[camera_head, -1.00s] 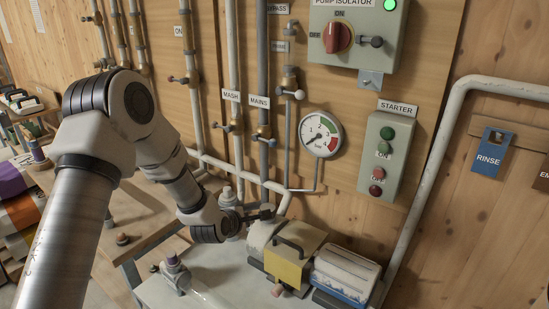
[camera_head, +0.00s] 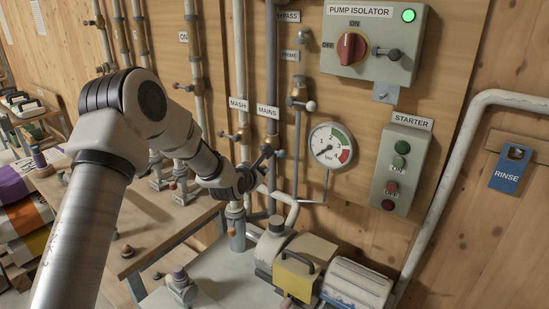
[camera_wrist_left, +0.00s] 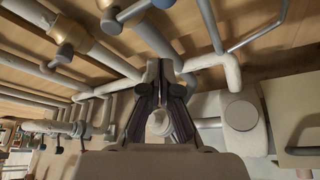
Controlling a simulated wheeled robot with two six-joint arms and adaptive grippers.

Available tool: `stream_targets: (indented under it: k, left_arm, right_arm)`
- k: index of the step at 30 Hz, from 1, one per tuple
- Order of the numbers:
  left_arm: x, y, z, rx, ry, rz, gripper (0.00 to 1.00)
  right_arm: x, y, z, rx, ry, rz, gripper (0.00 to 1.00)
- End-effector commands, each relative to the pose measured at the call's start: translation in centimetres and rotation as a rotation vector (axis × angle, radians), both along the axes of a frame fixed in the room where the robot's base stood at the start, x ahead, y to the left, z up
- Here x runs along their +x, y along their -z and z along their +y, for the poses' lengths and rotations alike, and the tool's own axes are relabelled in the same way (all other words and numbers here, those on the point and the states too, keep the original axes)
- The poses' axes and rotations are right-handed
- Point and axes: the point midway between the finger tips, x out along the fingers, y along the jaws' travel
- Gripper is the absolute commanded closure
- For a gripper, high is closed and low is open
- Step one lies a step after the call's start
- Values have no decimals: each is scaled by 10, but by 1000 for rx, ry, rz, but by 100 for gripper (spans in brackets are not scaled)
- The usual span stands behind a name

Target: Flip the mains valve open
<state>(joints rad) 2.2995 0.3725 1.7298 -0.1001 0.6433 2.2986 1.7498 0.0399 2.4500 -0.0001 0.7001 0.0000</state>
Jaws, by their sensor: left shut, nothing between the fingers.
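The mains valve (camera_head: 272,140) has a brass body on the grey pipe under the MAINS label (camera_head: 268,111), with a small blue-grey lever (camera_head: 281,154) at its lower right. My left gripper (camera_head: 267,153) is shut and empty, just below the valve body and close to the lever. I cannot tell whether they touch. In the left wrist view, the closed fingertips (camera_wrist_left: 160,66) point up at the pipework. A valve with a blue-grey handle (camera_wrist_left: 133,10) shows at the top there, apart from the fingertips and partly cut off. My right gripper is not in view.
The MASH valve (camera_head: 243,135) sits close on the left. A pressure gauge (camera_head: 331,146), starter box (camera_head: 402,166) and pump isolator (camera_head: 374,40) are on the right. The pump with a yellow box (camera_head: 297,271) stands on the bench below.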

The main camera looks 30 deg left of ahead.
Motion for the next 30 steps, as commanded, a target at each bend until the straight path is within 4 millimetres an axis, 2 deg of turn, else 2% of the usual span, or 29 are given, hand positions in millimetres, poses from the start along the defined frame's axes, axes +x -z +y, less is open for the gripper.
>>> stream_targets:
  k: [1,7,9,13,30]
  left_arm:
    - [11,0,1,4,1,1,100]
    - [51,17,5,3,2,2,100]
    - [51,-2,-3,0,3,0,100]
    - [50,-12,-13,0,1,2,100]
    - [50,-14,-17,0,1,1,100]
  right_arm:
    - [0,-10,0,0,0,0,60]
    - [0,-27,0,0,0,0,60]
    - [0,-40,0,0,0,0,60]
    - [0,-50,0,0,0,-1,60]
    - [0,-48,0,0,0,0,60]
